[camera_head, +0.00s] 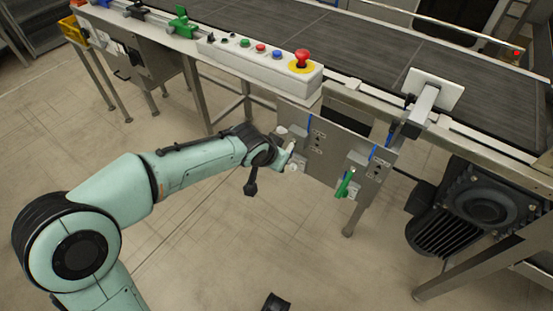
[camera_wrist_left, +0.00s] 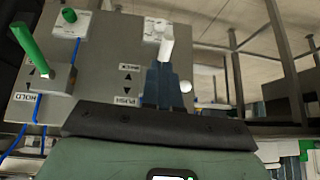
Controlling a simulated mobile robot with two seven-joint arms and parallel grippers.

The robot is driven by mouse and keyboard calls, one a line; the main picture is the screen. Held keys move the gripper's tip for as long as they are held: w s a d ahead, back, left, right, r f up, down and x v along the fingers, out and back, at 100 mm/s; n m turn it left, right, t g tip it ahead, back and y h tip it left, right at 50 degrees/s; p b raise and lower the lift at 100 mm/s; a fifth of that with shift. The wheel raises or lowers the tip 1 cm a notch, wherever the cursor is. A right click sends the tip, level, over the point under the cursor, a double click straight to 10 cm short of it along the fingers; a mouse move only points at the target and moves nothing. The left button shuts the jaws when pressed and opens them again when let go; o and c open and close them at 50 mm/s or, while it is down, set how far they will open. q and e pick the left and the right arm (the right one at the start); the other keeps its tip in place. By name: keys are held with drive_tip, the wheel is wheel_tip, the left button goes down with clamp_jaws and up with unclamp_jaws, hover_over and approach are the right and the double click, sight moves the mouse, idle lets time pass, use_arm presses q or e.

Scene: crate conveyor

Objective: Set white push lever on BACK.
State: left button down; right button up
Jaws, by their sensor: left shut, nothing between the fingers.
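The white push lever (camera_wrist_left: 167,42) shows in the wrist view as a pale stick right at my left fingertips; its base is hidden behind them. In the head view it is a thin pale stick (camera_head: 290,150) on the grey panel (camera_head: 318,118) below the conveyor. My left gripper (camera_wrist_left: 161,72) is shut with nothing between its fingers, close to the lever; I cannot tell if they touch. The BACK label (camera_wrist_left: 130,67) and PUSH label (camera_wrist_left: 125,103) appear upside down beside the fingers. The lever's setting is unclear.
A green lever (camera_head: 345,183) stands on the panel's right part, also in the wrist view (camera_wrist_left: 28,43). A control box with a red mushroom button (camera_head: 302,58) sits above. A motor (camera_head: 480,205) is to the right. The floor in front is free.

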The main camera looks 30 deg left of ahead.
use_arm(q)
drive_tip(key=s+r+p, duration=0.1)
drive_tip(key=s+r, duration=0.5)
drive_tip(key=s, duration=0.2)
drive_tip(key=shift+s+r+p, duration=0.15)
drive_tip(key=shift+s+p, duration=0.05)
drive_tip(key=shift+p, duration=0.15)
use_arm(e)
drive_tip(key=shift+g+y, duration=0.3)
drive_tip(key=s+a+r, duration=0.1)
drive_tip(key=s+r, duration=0.1)
drive_tip(key=r, duration=0.1)
drive_tip(key=shift+s+a, duration=0.3)
drive_tip(key=shift+a, duration=0.05)
